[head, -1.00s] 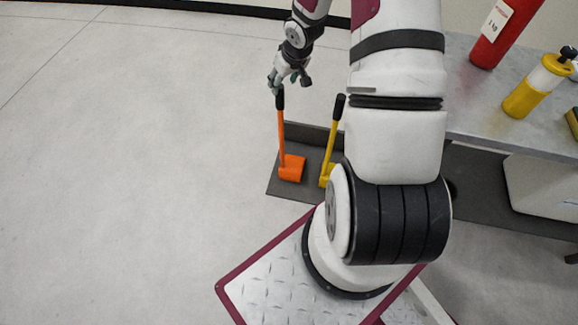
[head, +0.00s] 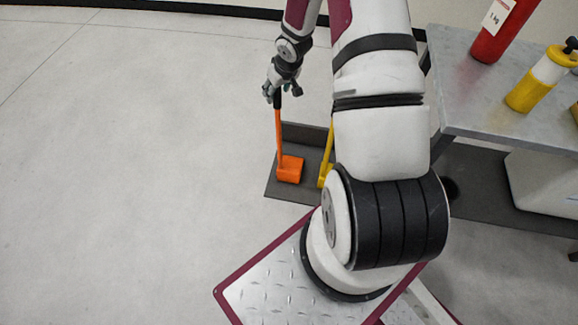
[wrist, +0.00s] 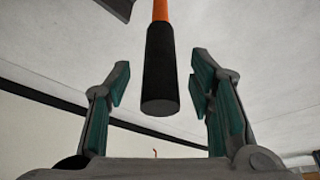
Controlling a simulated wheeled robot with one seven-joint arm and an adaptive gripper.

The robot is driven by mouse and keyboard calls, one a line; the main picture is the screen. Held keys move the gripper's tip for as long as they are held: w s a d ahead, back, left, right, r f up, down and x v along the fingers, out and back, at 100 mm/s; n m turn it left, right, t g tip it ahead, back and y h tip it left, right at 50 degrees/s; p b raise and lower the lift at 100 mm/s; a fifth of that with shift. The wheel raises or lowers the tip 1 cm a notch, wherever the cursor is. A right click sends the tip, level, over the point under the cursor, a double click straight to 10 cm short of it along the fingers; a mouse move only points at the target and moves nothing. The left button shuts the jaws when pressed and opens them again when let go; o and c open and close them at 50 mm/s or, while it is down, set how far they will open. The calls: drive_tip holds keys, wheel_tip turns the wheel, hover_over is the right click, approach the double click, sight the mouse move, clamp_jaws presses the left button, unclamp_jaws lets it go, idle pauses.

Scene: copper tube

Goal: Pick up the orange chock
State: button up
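The orange chock (head: 290,169) rests on a dark grey tray (head: 285,193) on the floor, with its orange handle rising upright to a black grip. My gripper (head: 274,92) is at the top of that handle in the head view. In the wrist view, the black grip (wrist: 160,70) stands between the two teal-padded fingers of my gripper (wrist: 160,90). Gaps show on both sides of the grip, so the fingers are open and apart from it.
A yellow chock (head: 324,178) stands just right of the orange one, partly hidden by my arm. A grey table (head: 470,100) at the right holds a red cylinder (head: 497,35) and a yellow-white bottle (head: 540,80). The floor at left is clear.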

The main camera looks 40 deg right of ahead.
clamp_jaws()
